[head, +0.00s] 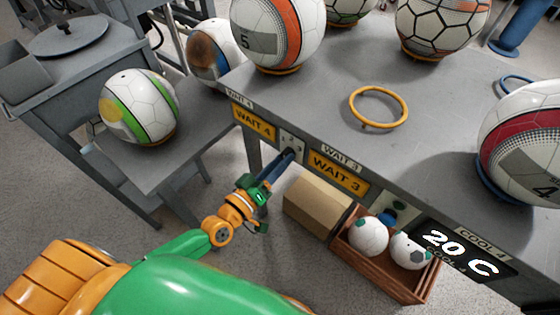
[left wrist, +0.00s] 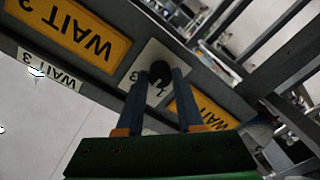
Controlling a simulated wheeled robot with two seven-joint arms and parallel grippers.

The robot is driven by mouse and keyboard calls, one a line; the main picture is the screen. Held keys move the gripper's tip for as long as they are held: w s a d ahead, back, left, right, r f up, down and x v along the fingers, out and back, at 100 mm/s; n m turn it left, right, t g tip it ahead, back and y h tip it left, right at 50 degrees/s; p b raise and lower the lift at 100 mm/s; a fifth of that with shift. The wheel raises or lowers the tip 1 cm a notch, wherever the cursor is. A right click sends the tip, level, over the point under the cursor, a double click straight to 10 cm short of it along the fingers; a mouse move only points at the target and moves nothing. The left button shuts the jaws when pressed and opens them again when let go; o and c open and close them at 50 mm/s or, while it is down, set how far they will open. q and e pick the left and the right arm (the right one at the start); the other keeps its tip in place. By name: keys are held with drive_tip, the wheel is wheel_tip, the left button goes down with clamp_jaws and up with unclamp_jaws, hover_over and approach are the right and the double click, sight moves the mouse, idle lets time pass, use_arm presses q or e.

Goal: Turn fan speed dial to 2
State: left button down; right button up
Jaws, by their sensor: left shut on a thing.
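A black dial (left wrist: 159,71) on a pale plate with numbers sits on the table's front edge, between the WAIT 3 and WAIT 4 signs. In the head view, the plate (head: 292,140) shows just above my left fingertips. My left gripper (head: 287,155) reaches up to it, and in the left wrist view its two blue fingers (left wrist: 160,80) are shut on the dial, one on each side. The dial's pointer and most numbers are partly hidden or too small to read. No fan label is readable. My right gripper is not in view.
A blue knob (head: 388,217) sits further right on the same edge, near a "20 C" display (head: 460,252). A wooden crate (head: 385,268) with two balls and a cardboard box (head: 316,206) are below. Large balls and a yellow ring (head: 379,107) are on the table.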

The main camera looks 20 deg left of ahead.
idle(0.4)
use_arm(q)
drive_tip(key=c, duration=0.5)
unclamp_jaws()
drive_tip(key=shift+c, duration=0.2)
drive_tip(key=v, duration=0.7)
